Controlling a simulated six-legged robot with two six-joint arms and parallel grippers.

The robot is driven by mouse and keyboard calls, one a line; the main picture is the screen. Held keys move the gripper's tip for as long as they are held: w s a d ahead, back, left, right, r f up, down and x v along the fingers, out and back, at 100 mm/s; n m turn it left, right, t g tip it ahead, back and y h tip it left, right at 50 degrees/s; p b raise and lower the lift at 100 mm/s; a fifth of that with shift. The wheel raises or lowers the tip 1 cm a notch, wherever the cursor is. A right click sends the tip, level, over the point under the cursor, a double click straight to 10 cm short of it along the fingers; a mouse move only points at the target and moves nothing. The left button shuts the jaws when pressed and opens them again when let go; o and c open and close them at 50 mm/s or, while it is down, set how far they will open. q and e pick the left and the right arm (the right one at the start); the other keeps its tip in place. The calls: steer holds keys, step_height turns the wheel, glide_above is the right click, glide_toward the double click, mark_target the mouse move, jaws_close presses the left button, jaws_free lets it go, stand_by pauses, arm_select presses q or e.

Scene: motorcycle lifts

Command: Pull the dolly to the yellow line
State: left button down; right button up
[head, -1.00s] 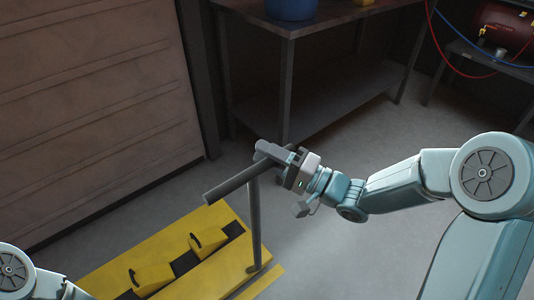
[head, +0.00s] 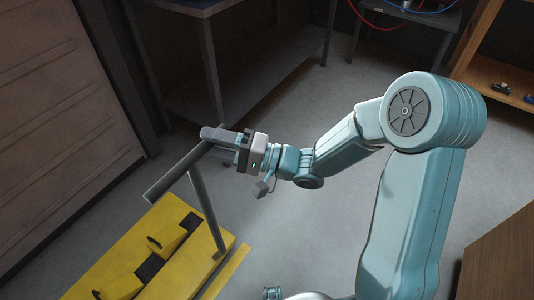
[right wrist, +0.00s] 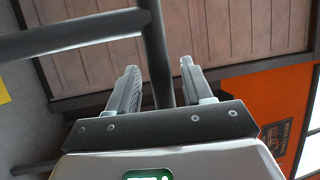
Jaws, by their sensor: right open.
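The dolly (head: 130,248) is a yellow platform at the lower left of the head view, with two yellow wedge blocks on top. A dark grey post (head: 205,212) rises from its right side to a crossbar handle (head: 170,178). My right gripper (head: 222,138) is open at the handle's far end. A yellow strip (head: 230,268) lies beside the dolly's right edge, probably the yellow line. My left gripper is out of view.
A ribbed shutter wall (head: 50,110) stands at the left. A metal workbench (head: 240,70) is behind the handle. Wooden shelving (head: 495,75) is at the upper right and a brown cabinet (head: 505,260) at the lower right. Grey floor (head: 320,230) is clear between them.

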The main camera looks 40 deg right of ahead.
steer(key=p+v, duration=0.1)
steer(key=v, duration=1.2)
steer(key=shift+s+d, duration=0.2)
steer(key=shift+s, duration=0.05)
steer(key=shift+f, duration=0.15)
steer(key=w+a+f+n+g+h, duration=0.1)
steer(key=w+a+f+g+h, duration=0.2)
steer(key=f, duration=0.7)
steer(key=w+a+f+g+h, duration=0.1)
steer(key=w+a+f+h, duration=0.3)
steer(key=f, duration=0.6)
steer(key=s+a+f+n+g+h, duration=0.1)
steer(key=s+a+f+n+g, duration=0.25)
steer(key=s+f+g, duration=0.35)
steer(key=s+a+f+n+g+h, duration=0.25)
steer(key=s+a+f, duration=0.3)
steer(key=s, duration=0.45)
step_height(320, 180, up, 21)
steer(key=p, duration=2.1)
steer(key=shift+w+d+f+g+y, duration=0.2)
steer(key=shift+d+g+y, duration=0.15)
steer(key=shift+d+y, duration=0.1)
steer(key=shift+s+a+m, duration=0.1)
steer(key=shift+m, duration=0.2)
